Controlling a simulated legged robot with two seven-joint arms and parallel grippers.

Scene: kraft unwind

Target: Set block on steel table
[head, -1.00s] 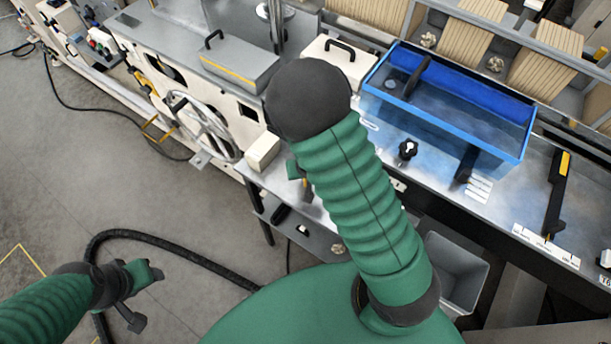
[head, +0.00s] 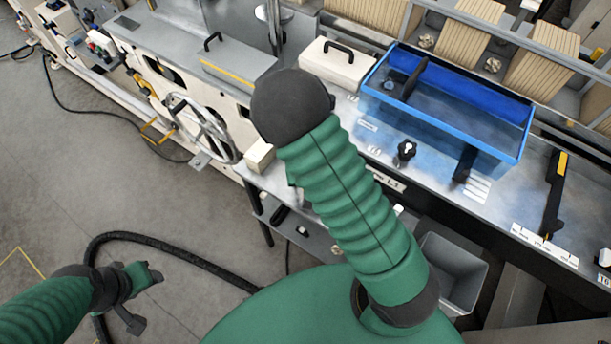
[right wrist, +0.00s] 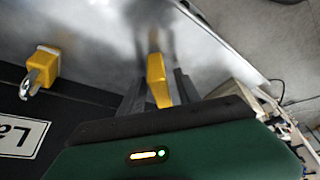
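In the right wrist view, a yellow block (right wrist: 158,82) stands between the dark fingers of my right gripper (right wrist: 160,92), which appear closed on its sides. The steel table (right wrist: 85,30) lies just beyond it, with a blurred dark reflection. I cannot tell whether the block touches the steel. In the head view, my right arm hides the right gripper and block; the steel table (head: 430,182) runs along the right. My left gripper (head: 140,300) is low at the left, over the floor and away from the table; its opening is unclear.
A blue open tray (head: 450,125), a black knob (head: 405,151) and a white handled box (head: 340,62) are on the table. A yellow padlock-like piece (right wrist: 40,70) is at the table edge. A grey bin (head: 455,270) stands below.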

